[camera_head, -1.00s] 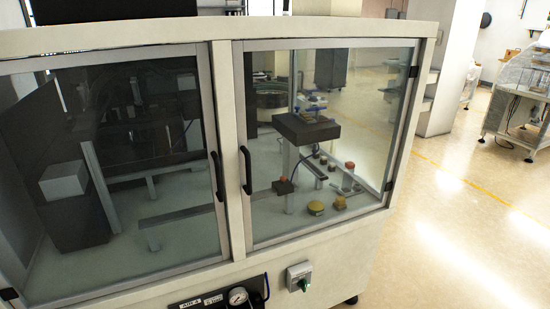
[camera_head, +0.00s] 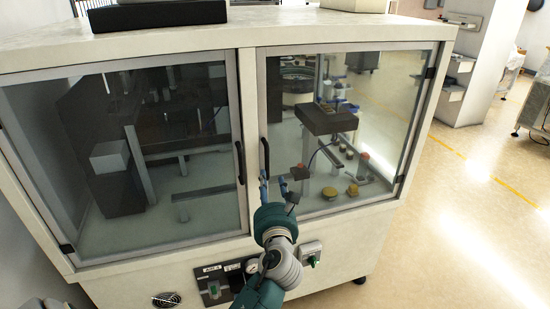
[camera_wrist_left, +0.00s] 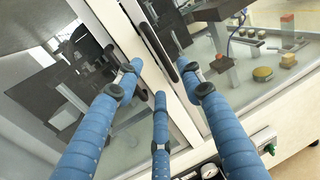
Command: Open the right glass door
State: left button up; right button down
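The right glass door (camera_head: 370,110) is closed in its pale cabinet, with a grey frame and a black vertical handle (camera_head: 266,158) on its left side. My left gripper (camera_head: 272,188), with blue fingers, is in front of the lower end of this handle. In the left wrist view its fingers (camera_wrist_left: 160,85) are spread apart and empty. A black handle (camera_wrist_left: 158,52) shows ahead between the two upper fingertips; I cannot tell whether any finger touches it. My right gripper is not in view.
The left glass door (camera_head: 150,150) is closed, its black handle (camera_head: 240,162) close beside the centre post. Below are a gauge panel (camera_head: 225,280) and a switch box (camera_head: 310,252). Open floor (camera_head: 470,220) lies to the right.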

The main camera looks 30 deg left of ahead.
aim_at(266, 161)
pick_arm(q)
jog(key=x, duration=0.3)
jog(key=r+p+x, duration=0.1)
jog(key=x, duration=0.5)
jog(key=shift+w+a+r+p, duration=0.2)
jog(key=shift+a+p, duration=0.1)
jog(key=shift+a, duration=0.1)
jog(key=shift+w+a+f, duration=0.1)
jog(key=shift+w+a, duration=0.3)
jog(key=shift+w, duration=0.1)
grip_shut()
